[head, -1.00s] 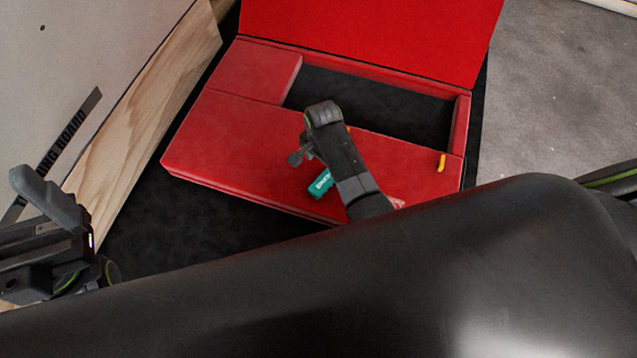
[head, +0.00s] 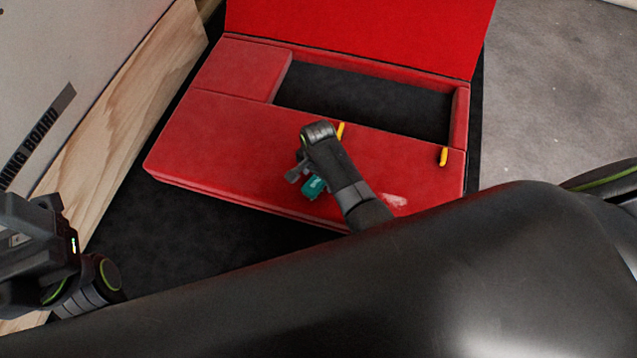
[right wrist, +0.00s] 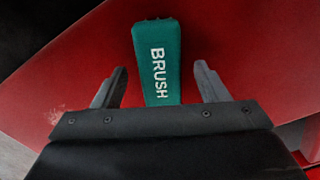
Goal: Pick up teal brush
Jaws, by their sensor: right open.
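The teal brush (head: 314,187) lies on the red crash pad (head: 225,135), partly hidden by my right gripper (head: 303,176) in the head view. In the right wrist view the brush (right wrist: 158,55) points away from me, its "BRUSH" lettering showing. My right gripper (right wrist: 161,75) is open, with one finger on each side of the brush and gaps visible on both sides. I cannot tell how high the fingers are above the pad. My left gripper (head: 25,225) is at the left edge of the head view, partly cut off, far from the brush.
The pad has a dark rectangular opening (head: 365,103) and a raised red back panel (head: 360,35). Yellow tabs (head: 443,156) sit near the opening. A pale board with a wooden edge (head: 115,110) stands at left. Grey floor (head: 555,90) is clear at right.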

